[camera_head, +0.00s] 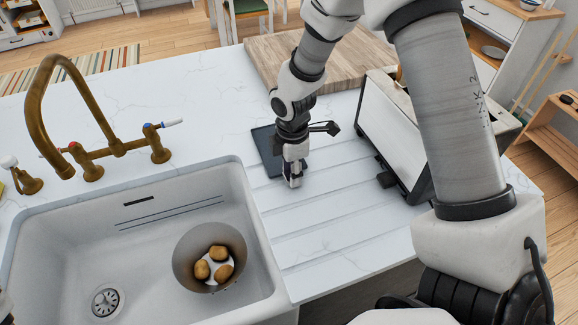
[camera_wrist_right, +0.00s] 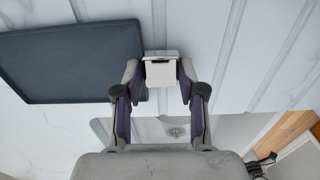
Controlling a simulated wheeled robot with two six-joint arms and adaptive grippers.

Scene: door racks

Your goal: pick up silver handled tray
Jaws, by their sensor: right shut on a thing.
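A flat dark tray (camera_head: 266,150) with a raised rim lies on the white counter, left of my right gripper in the head view. It also shows at the upper left of the right wrist view (camera_wrist_right: 70,65). My right gripper (camera_head: 293,181) points down close to the counter at the tray's right side. In the wrist view its fingers are shut on a small silver-white block (camera_wrist_right: 160,70) beside the tray's edge. I cannot tell whether this block is joined to the tray as its handle.
A white sink (camera_head: 130,240) with a brass tap (camera_head: 45,110) is at left; a pot (camera_head: 185,262) with potatoes stands inside. A wooden board (camera_head: 340,65) lies behind the gripper. A toaster-like appliance (camera_head: 385,135) stands at right. The grooved drainboard in front is clear.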

